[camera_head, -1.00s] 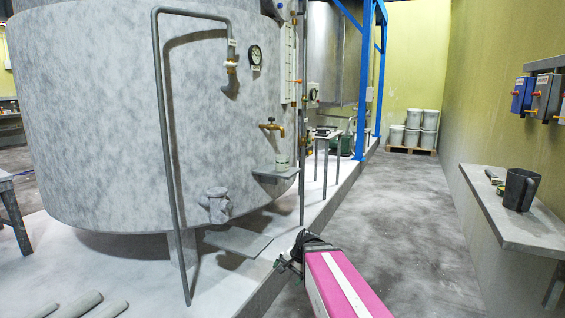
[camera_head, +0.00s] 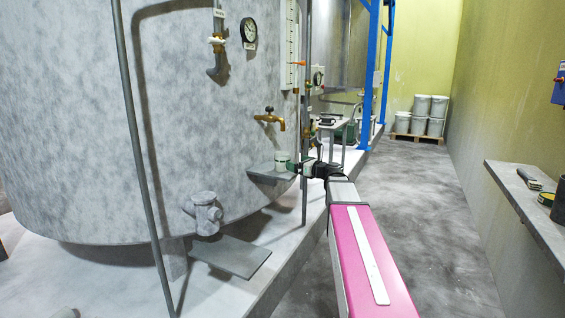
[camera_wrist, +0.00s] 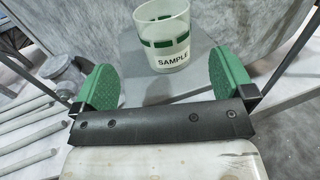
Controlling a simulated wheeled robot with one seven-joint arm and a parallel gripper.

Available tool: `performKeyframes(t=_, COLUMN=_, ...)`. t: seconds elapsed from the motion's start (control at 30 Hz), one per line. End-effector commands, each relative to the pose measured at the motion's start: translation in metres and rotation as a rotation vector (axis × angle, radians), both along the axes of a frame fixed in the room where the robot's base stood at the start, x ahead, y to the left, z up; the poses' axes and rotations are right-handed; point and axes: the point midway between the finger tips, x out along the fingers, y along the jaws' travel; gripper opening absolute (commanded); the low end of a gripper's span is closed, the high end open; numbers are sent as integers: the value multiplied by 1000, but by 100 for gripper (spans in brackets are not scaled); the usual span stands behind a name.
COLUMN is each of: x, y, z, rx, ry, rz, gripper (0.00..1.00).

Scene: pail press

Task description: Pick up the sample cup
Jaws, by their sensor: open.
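The sample cup (camera_wrist: 162,38) is a clear white cup with green marks and the word SAMPLE, upright on a small grey shelf (camera_wrist: 206,88). In the head view the cup (camera_head: 282,161) stands on that shelf under a brass tap on the big tank. My gripper (camera_wrist: 170,80) has its two green pads spread wide in the wrist view. The cup is beyond and between the line of the pads, and no pad is seen touching it. In the head view my gripper (camera_head: 296,168) is just right of the cup, at about its height.
The brass tap (camera_head: 269,119) juts out above the cup. A thin upright pipe (camera_head: 307,90) stands close to my gripper. A grey valve (camera_head: 204,213) sits low on the tank. A wall bench (camera_head: 540,215) is at right; the aisle floor between is clear.

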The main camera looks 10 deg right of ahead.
Motion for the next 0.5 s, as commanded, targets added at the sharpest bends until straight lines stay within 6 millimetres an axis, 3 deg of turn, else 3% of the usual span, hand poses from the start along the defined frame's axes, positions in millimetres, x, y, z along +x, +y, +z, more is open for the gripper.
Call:
performKeyframes(t=0.2, x=28, y=21, z=0, rx=-2, ry=0, rz=2, gripper=100)
performKeyframes(t=0.5, x=46, y=33, z=2, rx=-4, ry=-1, rz=3, gripper=100)
